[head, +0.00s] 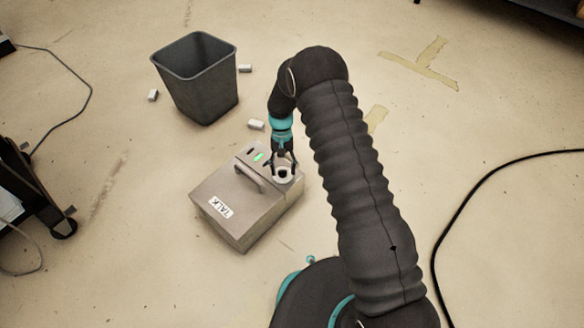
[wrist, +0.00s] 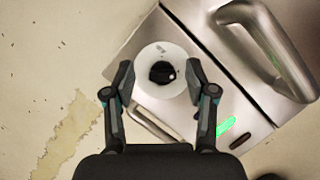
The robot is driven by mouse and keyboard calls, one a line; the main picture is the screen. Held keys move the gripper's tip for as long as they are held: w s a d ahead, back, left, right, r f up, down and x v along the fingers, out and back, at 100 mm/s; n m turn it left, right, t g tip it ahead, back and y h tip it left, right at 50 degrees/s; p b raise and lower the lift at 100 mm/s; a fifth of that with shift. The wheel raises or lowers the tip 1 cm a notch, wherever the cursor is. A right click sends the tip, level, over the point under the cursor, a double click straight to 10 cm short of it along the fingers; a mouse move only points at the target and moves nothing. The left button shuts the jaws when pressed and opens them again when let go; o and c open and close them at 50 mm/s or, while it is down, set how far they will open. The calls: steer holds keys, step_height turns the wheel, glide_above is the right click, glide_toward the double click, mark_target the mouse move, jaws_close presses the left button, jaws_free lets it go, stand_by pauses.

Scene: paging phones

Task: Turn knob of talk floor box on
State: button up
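The talk floor box (head: 236,207) is a metal box on the floor with a TALK label (head: 221,207) and a handle (head: 250,178) on top. Its black knob (wrist: 162,73) sits on a round white plate (wrist: 149,89) near one corner. A green light (head: 259,157) glows on the box top; it also shows in the wrist view (wrist: 226,126). My gripper (wrist: 160,80) is open above the plate, one finger on each side of the knob, with visible gaps to it.
A grey bin (head: 196,84) stands behind the box, with small white blocks (head: 256,125) around it. A black cable (head: 470,205) lies at right. A wheeled cart (head: 35,195) is at left. The floor around the box is mostly clear.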

steer(key=shift+a, duration=0.1)
steer(key=v, duration=1.2)
steer(key=s+d+f+n, duration=0.1)
steer(key=s+d+f, duration=0.1)
steer(key=s, duration=0.2)
steer(key=s+d+r+t+p, duration=0.2)
steer(key=s+d+r, duration=0.4)
steer(key=s+r, duration=0.3)
steer(key=s+d+r+m+t+p, duration=0.1)
steer(key=s+d+r+t, duration=0.3)
steer(key=s+r, duration=0.6)
steer(key=s+d+r+t+p, duration=0.3)
steer(key=s+d+r, duration=0.5)
steer(key=r, duration=1.3)
steer(key=shift+s+d+r+m+t, duration=0.2)
steer(key=shift+s+r+m+t, duration=0.3)
steer(key=shift+s, duration=0.55)
